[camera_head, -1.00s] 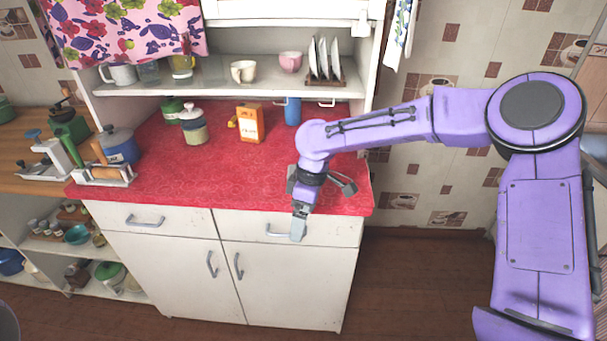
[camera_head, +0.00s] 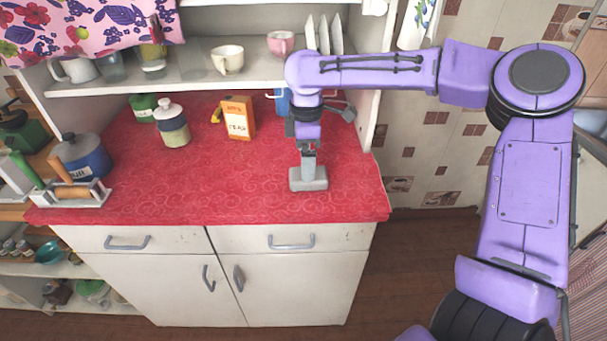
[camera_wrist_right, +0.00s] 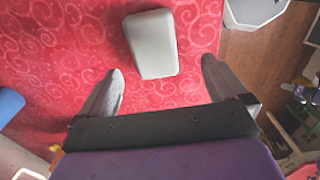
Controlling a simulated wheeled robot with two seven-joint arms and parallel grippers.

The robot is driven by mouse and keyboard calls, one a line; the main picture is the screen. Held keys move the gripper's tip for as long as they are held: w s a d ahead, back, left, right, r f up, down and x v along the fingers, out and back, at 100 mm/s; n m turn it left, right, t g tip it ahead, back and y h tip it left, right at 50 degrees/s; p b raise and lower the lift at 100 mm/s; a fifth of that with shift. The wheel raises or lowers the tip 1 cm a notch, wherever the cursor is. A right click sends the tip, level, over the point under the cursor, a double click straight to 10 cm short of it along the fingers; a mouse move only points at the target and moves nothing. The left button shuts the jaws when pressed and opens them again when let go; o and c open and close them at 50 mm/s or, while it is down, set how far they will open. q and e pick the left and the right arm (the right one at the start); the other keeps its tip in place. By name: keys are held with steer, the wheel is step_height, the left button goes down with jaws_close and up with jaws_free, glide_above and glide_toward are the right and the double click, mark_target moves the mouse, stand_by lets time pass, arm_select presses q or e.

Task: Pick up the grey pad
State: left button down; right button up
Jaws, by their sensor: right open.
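The grey pad (camera_head: 308,182) is a small light grey block with rounded edges. It lies on the red counter (camera_head: 235,190), near its front edge and towards its right end. My right gripper (camera_head: 309,160) points down just above it, overlapping its far part in the head view. In the right wrist view, the pad (camera_wrist_right: 152,45) lies beyond the fingertips, roughly in line with the gap between them. My right gripper (camera_wrist_right: 161,76) is open, with nothing between its fingers. My left gripper is not in view.
An orange box (camera_head: 238,118), a blue object (camera_head: 282,101) partly hidden by my arm, and a lidded jar (camera_head: 172,128) stand further back. A blue pot (camera_head: 82,158) is at the left. The counter left of the pad is clear.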

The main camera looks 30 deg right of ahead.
steer(key=f, duration=0.4)
steer(key=d+f+p, duration=0.1)
steer(key=f, duration=0.1)
steer(key=shift+w+f, duration=0.25)
steer(key=shift+f, duration=0.1)
steer(key=shift+s, duration=0.1)
steer(key=c, duration=1)
steer(key=shift+c, duration=0.2)
steer(key=shift+r, duration=0.15)
steer(key=shift+r, duration=0.3)
step_height(320, 180, up, 3)
steer(key=shift+s+a+r+b, duration=0.1)
steer(key=shift+s+a+b, duration=0.05)
steer(key=shift+b, duration=0.4)
steer(key=s+a+r+p, duration=0.1)
steer(key=s+a+r, duration=0.3)
steer(key=s+r, duration=0.5)
steer(key=s, duration=0.4)
steer(key=shift+a, duration=0.15)
